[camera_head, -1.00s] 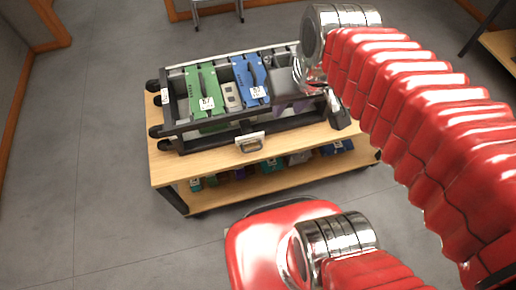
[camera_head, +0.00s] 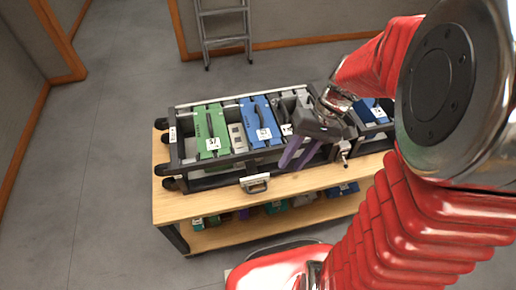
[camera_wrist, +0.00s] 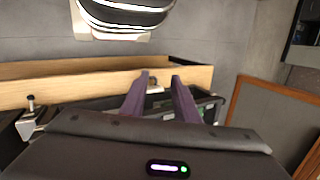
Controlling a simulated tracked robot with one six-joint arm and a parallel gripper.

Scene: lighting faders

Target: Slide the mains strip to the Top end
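Several module strips sit side by side in a black rack (camera_head: 240,171) on a wooden cart: a green strip (camera_head: 210,127), a narrow pale strip (camera_head: 238,138) and a blue strip (camera_head: 259,122). A grey strip (camera_head: 287,116) is partly visible, and another blue strip (camera_head: 372,112) sits at the right. Their labels are too small to read, so I cannot tell which is the mains strip. My gripper (camera_head: 292,166) has purple fingers pointing down over the rack's front right part, apart from each other. In the wrist view, the gripper (camera_wrist: 160,76) shows a gap between its fingers, with nothing held.
A pale plate with a handle (camera_head: 254,184) is on the rack's front. A metal clamp (camera_head: 343,152) stands right of my gripper. The wooden cart (camera_head: 190,207) has a lower shelf of coloured modules. A ladder (camera_head: 224,28) stands behind; floor is clear left.

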